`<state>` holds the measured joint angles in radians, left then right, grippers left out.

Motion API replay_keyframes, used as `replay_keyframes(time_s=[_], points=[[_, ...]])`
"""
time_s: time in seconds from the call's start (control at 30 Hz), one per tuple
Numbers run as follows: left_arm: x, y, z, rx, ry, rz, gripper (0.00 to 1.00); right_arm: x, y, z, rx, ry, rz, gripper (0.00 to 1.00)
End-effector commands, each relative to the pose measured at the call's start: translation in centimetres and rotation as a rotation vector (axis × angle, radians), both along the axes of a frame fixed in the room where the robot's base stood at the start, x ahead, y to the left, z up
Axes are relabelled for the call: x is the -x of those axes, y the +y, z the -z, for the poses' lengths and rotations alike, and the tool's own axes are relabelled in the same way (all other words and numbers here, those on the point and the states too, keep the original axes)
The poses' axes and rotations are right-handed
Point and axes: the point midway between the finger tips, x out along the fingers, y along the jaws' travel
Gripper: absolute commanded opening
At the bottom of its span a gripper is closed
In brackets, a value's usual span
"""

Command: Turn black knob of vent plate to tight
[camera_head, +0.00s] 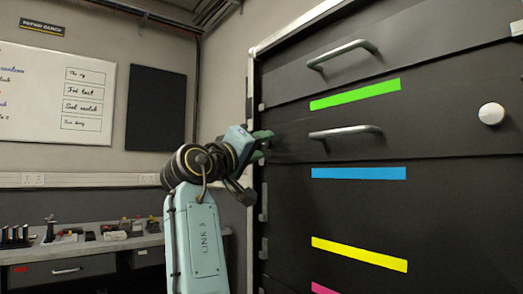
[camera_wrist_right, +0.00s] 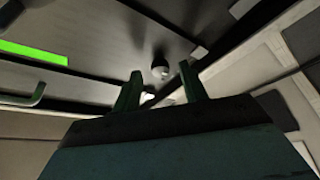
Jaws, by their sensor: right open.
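My right gripper (camera_head: 264,145) is open and empty at the left edge of a dark panelled front. In the right wrist view a small dark round knob (camera_wrist_right: 160,69) shows beyond the two fingertips, between them in the picture. The fingers are apart from each other, and I cannot tell how far the knob is from them. In the head view I cannot make out the black knob; the gripper or the dark surface hides it. No separate vent plate can be told from the dark panels. My left gripper is not in view.
The dark front carries metal handles (camera_head: 345,132), a white round knob (camera_head: 491,113) and green (camera_head: 355,94), blue (camera_head: 358,173) and yellow (camera_head: 359,254) strips. A workbench (camera_head: 100,246) with small items stands at the left, below a whiteboard (camera_head: 60,95).

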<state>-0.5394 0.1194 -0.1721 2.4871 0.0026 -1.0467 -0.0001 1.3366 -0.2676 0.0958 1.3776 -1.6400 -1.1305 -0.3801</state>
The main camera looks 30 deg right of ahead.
Motion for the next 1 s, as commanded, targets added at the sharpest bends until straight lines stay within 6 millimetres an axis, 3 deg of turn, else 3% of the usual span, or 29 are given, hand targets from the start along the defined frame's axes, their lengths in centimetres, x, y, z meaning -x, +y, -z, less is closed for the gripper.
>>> replay_keyframes(time_s=[0.17, 0.43, 0.77, 1.0], points=[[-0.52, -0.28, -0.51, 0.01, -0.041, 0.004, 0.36, -0.38, -1.06, -0.32, 0.0, -0.001, 0.0, 0.43], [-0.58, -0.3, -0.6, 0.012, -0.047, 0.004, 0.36, -0.44, -1.16, -0.36, 0.0, -0.001, -0.001, 0.43], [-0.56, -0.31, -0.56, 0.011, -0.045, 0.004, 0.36, -0.43, -1.12, -0.34, 0.001, 0.0, -0.001, 0.01], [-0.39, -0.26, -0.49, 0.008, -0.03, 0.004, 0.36, -0.45, -1.1, -0.38, 0.001, -0.014, -0.001, 0.0]])
